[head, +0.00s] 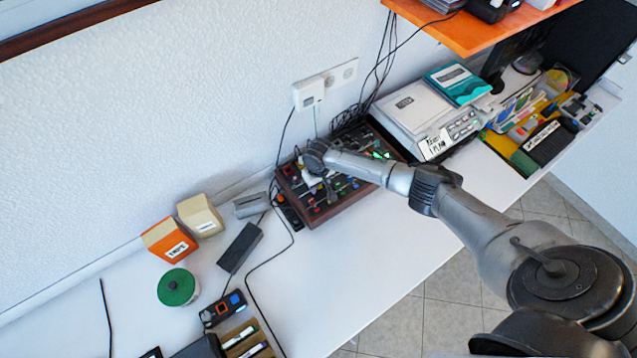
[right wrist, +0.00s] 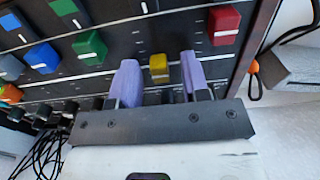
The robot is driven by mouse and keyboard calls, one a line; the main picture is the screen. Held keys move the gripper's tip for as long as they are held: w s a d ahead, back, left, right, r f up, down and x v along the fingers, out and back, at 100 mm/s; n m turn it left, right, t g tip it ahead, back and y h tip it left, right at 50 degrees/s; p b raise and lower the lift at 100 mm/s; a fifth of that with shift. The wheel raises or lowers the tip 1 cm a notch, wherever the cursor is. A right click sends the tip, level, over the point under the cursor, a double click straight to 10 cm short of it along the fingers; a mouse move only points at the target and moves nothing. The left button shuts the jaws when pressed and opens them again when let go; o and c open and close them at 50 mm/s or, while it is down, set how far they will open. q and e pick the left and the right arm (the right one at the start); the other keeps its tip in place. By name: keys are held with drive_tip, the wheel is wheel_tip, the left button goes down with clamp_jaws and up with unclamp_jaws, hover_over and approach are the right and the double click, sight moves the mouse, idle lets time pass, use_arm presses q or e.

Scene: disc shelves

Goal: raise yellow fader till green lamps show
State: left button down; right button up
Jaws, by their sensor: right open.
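The mixing console (head: 325,208) is a dark panel in a brown wooden case against the wall. In the right wrist view, the yellow fader (right wrist: 159,68) is a small cap on the black panel (right wrist: 118,42). My right gripper (right wrist: 159,76) has its two purple fingers apart, one on each side of the yellow fader; I cannot tell whether they touch it. In the head view my right gripper (head: 311,172) is over the console's left part and hides some of it. Small bright green spots (head: 381,155) show on the console. My left gripper is not in view.
Red (right wrist: 223,25), green (right wrist: 89,46) and blue (right wrist: 42,56) caps sit near the yellow one. A white device (head: 412,105) stands right of the console. An orange box (head: 169,240) and a green-topped roll (head: 176,287) stand left. The table front (head: 350,255) is clear.

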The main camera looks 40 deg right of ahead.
drive_tip(key=shift+r, duration=0.55)
wheel_tip(320, 180, up, 13)
drive_tip(key=p, duration=0.2)
drive_tip(key=shift+f, duration=0.15)
